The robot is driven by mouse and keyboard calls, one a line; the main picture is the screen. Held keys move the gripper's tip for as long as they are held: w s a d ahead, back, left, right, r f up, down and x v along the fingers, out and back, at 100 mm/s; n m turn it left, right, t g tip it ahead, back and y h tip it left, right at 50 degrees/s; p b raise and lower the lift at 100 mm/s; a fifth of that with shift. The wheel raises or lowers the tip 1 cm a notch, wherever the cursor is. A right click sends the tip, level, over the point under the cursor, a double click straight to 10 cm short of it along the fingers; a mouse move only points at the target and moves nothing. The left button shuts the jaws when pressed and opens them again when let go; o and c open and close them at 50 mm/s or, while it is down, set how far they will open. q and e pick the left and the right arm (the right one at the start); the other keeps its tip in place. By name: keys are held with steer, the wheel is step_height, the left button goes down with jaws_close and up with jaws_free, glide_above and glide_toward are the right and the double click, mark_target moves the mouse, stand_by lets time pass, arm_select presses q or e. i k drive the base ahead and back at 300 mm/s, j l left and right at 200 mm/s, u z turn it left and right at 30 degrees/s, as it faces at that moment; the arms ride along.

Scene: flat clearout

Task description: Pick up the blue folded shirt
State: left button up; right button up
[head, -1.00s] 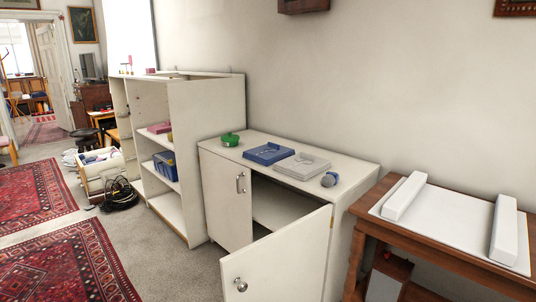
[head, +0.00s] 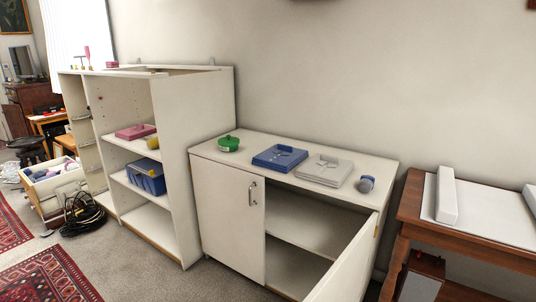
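Neither of my grippers shows in the head view.
The cabinet's right door (head: 350,262) stands open toward me. A small blue-grey rolled item (head: 365,184) lies at the cabinet top's right end. An open shelf unit (head: 190,150) holds a blue bin (head: 147,177). A wooden table (head: 470,235) stands right. Black cable (head: 82,213) lies on the carpet.

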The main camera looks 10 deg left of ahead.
mark_target(280, 157)
steer(key=i+j, duration=0.15)
steer(key=j, duration=0.25)
steer(key=i+j+z, duration=0.1)
steer(key=j, duration=0.25)
steer(key=i+j+z, duration=0.1)
steer(key=j, duration=0.3)
steer(key=i+j, duration=0.15)
steer(key=j, duration=0.25)
steer(key=i+j+z, duration=0.1)
steer(key=j, duration=0.3)
